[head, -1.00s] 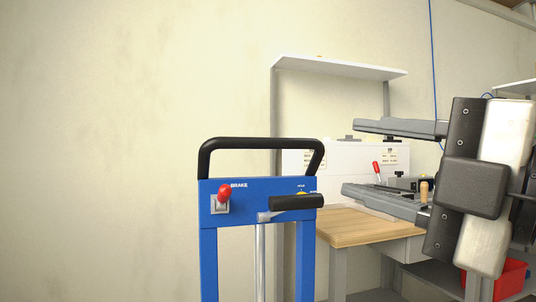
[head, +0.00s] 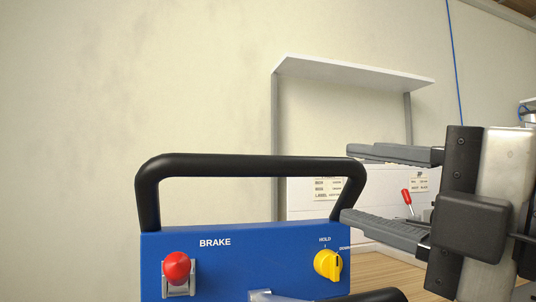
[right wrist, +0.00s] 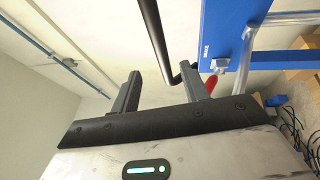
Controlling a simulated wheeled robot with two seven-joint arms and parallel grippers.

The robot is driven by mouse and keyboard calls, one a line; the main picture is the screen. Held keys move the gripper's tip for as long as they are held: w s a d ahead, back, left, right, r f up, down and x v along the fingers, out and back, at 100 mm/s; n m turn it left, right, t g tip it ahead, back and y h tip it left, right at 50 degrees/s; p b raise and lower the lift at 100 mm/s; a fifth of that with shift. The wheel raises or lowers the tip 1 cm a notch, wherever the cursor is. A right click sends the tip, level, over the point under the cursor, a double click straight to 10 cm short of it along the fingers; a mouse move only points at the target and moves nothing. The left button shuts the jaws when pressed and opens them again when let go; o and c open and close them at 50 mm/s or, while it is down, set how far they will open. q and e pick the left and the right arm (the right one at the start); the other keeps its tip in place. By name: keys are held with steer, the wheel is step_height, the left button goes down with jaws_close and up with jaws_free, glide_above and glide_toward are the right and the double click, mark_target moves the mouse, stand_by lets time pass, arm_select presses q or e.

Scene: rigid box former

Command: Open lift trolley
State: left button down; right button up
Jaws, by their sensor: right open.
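The blue lift trolley (head: 225,242) stands close in the head view, its lower part out of frame. It has a black looped handle (head: 250,167), a red brake knob (head: 177,267) and a yellow dial (head: 328,263) marked HOLD and DOWN. A black-gripped lever (head: 368,296) shows at the bottom edge. My right gripper (head: 350,183) is open and empty, its fingertips beside the handle's right upright. In the right wrist view, the handle (right wrist: 153,35) shows between the open fingers (right wrist: 160,75); I cannot tell whether they touch. My left gripper is out of view.
Behind the trolley are a white shelf (head: 360,73), a labelled white panel (head: 305,200) and part of a wooden bench top (head: 385,272). A small red lever (head: 407,197) stands behind my gripper. The left side shows only bare wall (head: 70,130).

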mark_target(268, 164)
steer(key=p+x, duration=0.3)
steer(key=p, duration=0.1)
steer(key=r+p+x, duration=0.1)
steer(key=p+x, duration=0.1)
steer(key=p, duration=0.1)
steer(key=shift+w+a+p, duration=0.15)
steer(key=shift+a+p, duration=0.1)
steer(key=shift+p, duration=0.1)
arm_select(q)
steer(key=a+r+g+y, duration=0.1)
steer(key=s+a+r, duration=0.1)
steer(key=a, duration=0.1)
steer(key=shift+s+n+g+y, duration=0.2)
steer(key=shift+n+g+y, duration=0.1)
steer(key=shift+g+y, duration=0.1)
arm_select(e)
steer(key=x, duration=0.8)
steer(key=shift+w+a+f, duration=0.1)
steer(key=shift+w+f, duration=0.1)
steer(key=shift+f, duration=0.1)
jaws_close()
